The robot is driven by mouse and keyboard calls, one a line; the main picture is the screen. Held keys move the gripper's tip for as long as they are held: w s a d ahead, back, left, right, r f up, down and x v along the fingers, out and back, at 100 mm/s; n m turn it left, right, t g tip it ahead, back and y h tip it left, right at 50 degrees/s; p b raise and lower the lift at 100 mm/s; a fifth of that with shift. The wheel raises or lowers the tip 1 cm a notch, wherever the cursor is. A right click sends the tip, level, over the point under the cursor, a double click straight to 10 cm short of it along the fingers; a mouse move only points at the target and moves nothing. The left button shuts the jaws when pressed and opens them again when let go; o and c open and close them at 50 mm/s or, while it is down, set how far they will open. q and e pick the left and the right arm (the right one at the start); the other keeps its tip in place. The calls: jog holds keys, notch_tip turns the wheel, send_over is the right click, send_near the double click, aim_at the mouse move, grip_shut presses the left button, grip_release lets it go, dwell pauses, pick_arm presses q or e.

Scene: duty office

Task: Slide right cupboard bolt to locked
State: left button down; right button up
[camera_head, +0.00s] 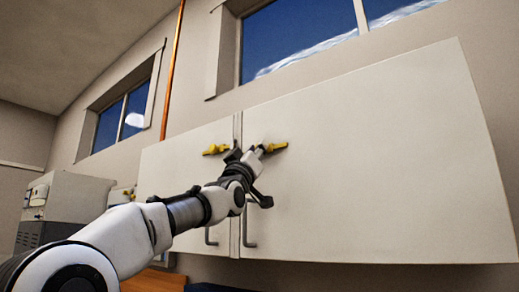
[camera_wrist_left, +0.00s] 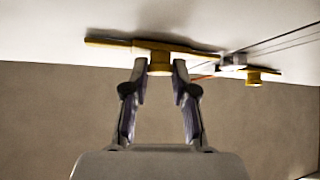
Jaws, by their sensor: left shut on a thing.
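The white wall cupboard has a left door (camera_head: 180,170) and a right door (camera_head: 380,150). A yellow bolt, the right cupboard bolt (camera_head: 277,147), is on the right door near the seam. A second yellow bolt (camera_head: 214,150) is on the left door. My left gripper (camera_head: 258,151) is at the right bolt and covers part of it. In the left wrist view my left gripper (camera_wrist_left: 160,68) is shut on the knob of the right bolt (camera_wrist_left: 110,42), one finger on each side. The left bolt (camera_wrist_left: 262,76) shows beyond it to the right. My right gripper is out of view.
Bar handles (camera_head: 248,225) hang low on the doors near the seam, close under my left arm. A grey cabinet (camera_head: 62,210) stands at the left. Windows (camera_head: 300,40) are above. The right door's wide face is clear.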

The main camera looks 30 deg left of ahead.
pick_arm(q)
jog(key=a, duration=0.3)
jog(key=shift+w, duration=0.1)
jog(key=shift+d, duration=0.15)
jog(key=c, duration=1.1)
grip_release()
jog(key=shift+o, duration=0.9)
jog(key=shift+w+a+f, duration=0.1)
jog(key=shift+w+a, duration=0.1)
jog(key=shift+a, duration=0.05)
jog(key=shift+s+d, duration=0.1)
jog(key=shift+d, duration=0.05)
